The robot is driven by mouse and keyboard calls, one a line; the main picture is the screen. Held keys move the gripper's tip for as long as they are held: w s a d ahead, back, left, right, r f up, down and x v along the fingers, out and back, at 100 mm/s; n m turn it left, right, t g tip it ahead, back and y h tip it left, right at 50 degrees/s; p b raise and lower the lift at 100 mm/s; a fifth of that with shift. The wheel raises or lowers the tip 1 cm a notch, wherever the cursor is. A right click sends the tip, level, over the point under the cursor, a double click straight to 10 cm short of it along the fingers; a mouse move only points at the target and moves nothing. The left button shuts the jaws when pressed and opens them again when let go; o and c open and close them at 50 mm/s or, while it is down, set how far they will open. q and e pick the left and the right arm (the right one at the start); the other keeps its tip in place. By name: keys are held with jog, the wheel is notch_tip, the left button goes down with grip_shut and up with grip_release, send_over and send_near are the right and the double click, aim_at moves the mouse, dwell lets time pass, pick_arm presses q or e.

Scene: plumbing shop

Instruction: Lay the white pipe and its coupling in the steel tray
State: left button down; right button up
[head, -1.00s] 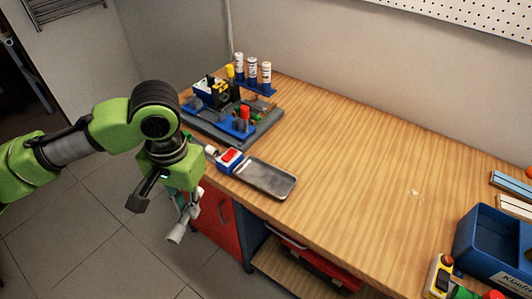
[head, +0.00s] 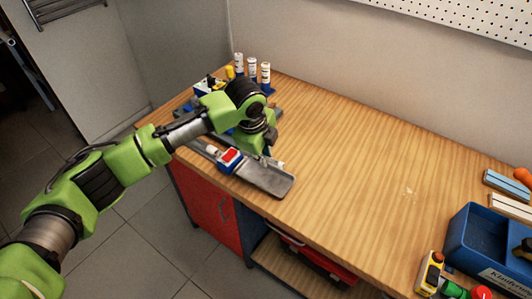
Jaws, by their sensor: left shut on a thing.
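The steel tray (head: 272,183) is a grey shallow tray near the front edge of the bench, left of centre. My left gripper (head: 264,157) is low over the tray's far side, pointing down, its fingers mostly hidden by my arm. It is shut on the white pipe; a small white end (head: 281,165) shows just right of the fingers. I cannot tell whether the pipe touches the tray. The coupling cannot be made out apart from the pipe. My right gripper is not in view.
A blue, white and red box (head: 229,159) sits at the tray's left end. White-labelled canisters (head: 252,70) stand behind my arm. The bench middle (head: 350,170) is clear.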

pick_arm(q)
jog(key=shift+w+d+f+m, duration=0.15)
jog(key=shift+d+m, duration=0.15)
jog(key=shift+m, duration=0.1)
jog(key=shift+f, duration=0.1)
jog(key=b, duration=0.6)
send_over(268, 178)
jog(key=s, duration=0.1)
jog(key=f, duration=0.5)
jog(key=shift+a+f, duration=0.1)
jog(key=shift+a, duration=0.25)
jog(key=shift+f, duration=1.2)
jog(key=c, duration=2)
grip_release()
jog(key=shift+o, duration=0.2)
